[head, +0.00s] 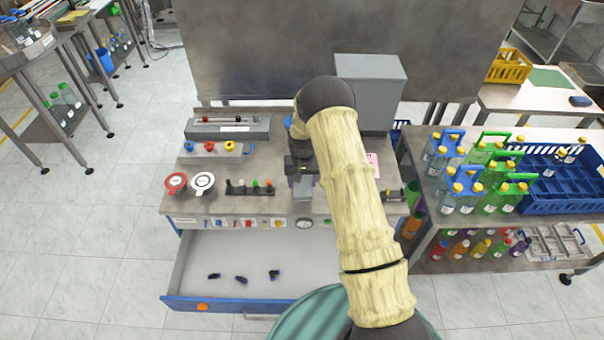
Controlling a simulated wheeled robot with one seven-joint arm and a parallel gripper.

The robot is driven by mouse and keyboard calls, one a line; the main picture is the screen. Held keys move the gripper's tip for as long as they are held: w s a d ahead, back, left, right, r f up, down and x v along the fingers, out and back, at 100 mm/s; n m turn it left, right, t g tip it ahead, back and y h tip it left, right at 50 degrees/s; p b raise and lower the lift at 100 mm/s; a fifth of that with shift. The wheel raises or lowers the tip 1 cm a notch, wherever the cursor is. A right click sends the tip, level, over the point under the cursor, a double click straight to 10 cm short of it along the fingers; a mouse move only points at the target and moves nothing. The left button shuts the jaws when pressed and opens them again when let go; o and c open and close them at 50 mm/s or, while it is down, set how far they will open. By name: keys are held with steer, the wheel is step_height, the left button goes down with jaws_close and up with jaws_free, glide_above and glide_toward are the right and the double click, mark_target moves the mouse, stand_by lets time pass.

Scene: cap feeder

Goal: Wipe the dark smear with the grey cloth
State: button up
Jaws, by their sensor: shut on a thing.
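My gripper (301,172) is over the middle of the steel workbench (335,205), partly covered by my own arm. It points down and is shut on what looks like the grey cloth (303,190), a small grey patch just below the fingers. The cloth's outline is hard to make out, and I cannot tell whether it touches the bench top. I cannot make out the dark smear; it may be hidden under the gripper, the cloth or my arm.
Red and white round lids (203,182), a rack of coloured caps (249,187) and a grey box (370,90) stand on the bench. The drawer (235,302) below is open with several dark pieces inside. Bottles and a blue crate (556,205) stand at the right.

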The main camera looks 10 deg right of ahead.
steer(key=shift+r+p, duration=0.4)
steer(key=shift+r, duration=0.75)
steer(key=shift+w+f, duration=0.1)
steer(key=shift+a, duration=0.1)
steer(key=shift+d+f, duration=0.1)
steer(key=shift+d, duration=0.1)
steer(key=s+d+f+n+b, duration=0.1)
steer(key=s+f+b, duration=0.3)
steer(key=s, duration=0.8)
steer(key=shift+s+f+n, duration=0.3)
steer(key=shift+f, duration=0.45)
